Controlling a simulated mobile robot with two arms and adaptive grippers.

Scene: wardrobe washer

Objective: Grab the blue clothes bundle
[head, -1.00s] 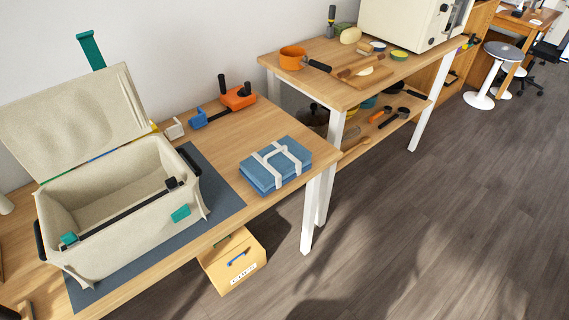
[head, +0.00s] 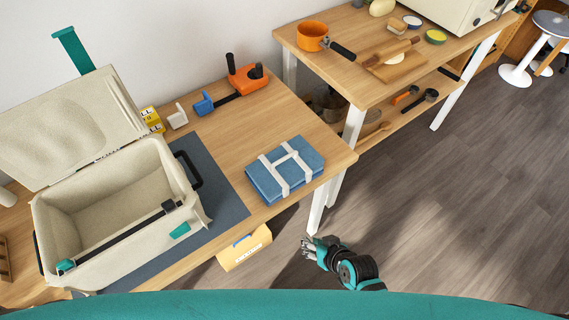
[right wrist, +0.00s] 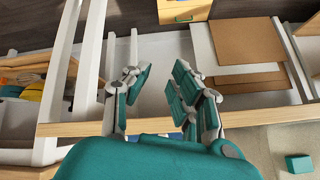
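The blue clothes bundle (head: 266,182), folded and bound with white straps, lies flat on the wooden table near its right front corner in the head view. My right gripper (head: 312,249) is in front of the table edge, below and to the right of the bundle in the picture, apart from it. In the right wrist view its teal-padded fingers (right wrist: 157,92) are spread with nothing between them. The bundle cannot be clearly made out in that view. My left gripper is not in view.
An open beige cooler box (head: 100,205) stands on a dark mat (head: 222,193) left of the bundle. An orange tool (head: 247,77) lies behind. A yellow box (head: 244,252) sits below the table. A second table (head: 345,78) with kitchen items stands right.

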